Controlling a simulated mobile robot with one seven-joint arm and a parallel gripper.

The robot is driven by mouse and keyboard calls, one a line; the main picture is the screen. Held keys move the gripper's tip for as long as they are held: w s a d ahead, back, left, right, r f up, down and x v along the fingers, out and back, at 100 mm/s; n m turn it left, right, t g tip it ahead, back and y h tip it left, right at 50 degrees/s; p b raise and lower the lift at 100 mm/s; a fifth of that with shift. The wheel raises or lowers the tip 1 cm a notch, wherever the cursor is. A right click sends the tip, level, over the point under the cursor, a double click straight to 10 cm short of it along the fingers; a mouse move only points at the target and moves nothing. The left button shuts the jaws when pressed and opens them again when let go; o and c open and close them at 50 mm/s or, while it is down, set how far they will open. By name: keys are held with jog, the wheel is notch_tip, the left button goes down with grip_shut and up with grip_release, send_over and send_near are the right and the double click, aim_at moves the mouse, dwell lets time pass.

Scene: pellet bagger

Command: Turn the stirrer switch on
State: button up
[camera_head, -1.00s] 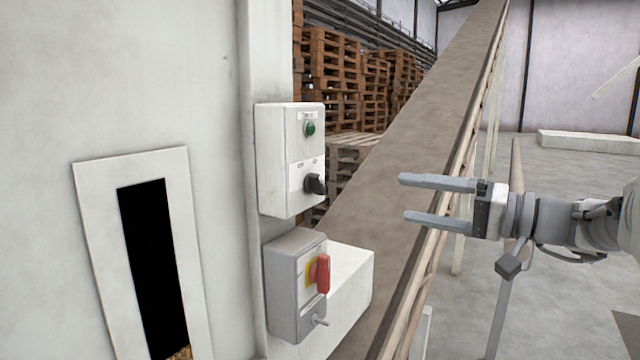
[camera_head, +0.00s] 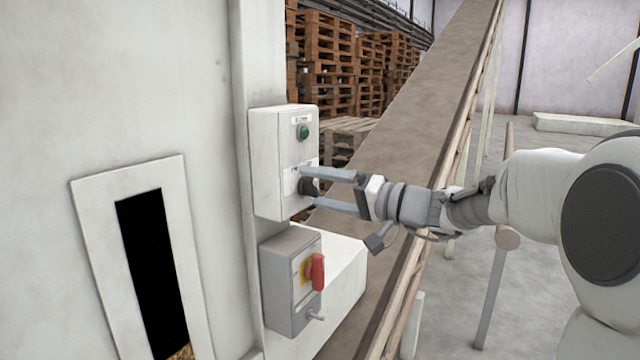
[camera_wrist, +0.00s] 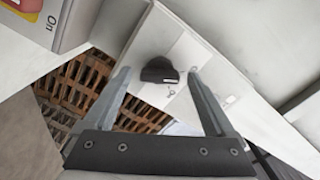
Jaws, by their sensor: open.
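The white control box (camera_head: 283,160) is on the wall post, with a green round lamp or button (camera_head: 303,132) at its top. Below that is a black rotary switch (camera_head: 308,187), partly hidden by my gripper in the head view. My gripper (camera_head: 308,190) is open, its two fingers pointing at the box around the switch's height. In the wrist view the black knob (camera_wrist: 159,70) shows ahead, between and beyond the open fingertips (camera_wrist: 158,76). I cannot tell whether the fingers touch the knob. The labels beside it are too small to read.
A sloping conveyor (camera_head: 400,150) runs behind my gripper. Pallets (camera_head: 330,60) stand at the back.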

jog(key=shift+a, duration=0.1)
jog(key=c, duration=1.4)
jog(key=shift+f+m, duration=0.1)
jog(key=shift+m, duration=0.2)
jog(key=shift+m+b, duration=0.85)
jog(key=shift+m, duration=0.05)
jog(key=m+b, duration=0.1)
jog(key=m, duration=0.2)
jog(key=shift+m, duration=0.3)
jog(key=m, duration=0.3)
jog(key=shift+m, duration=1.7)
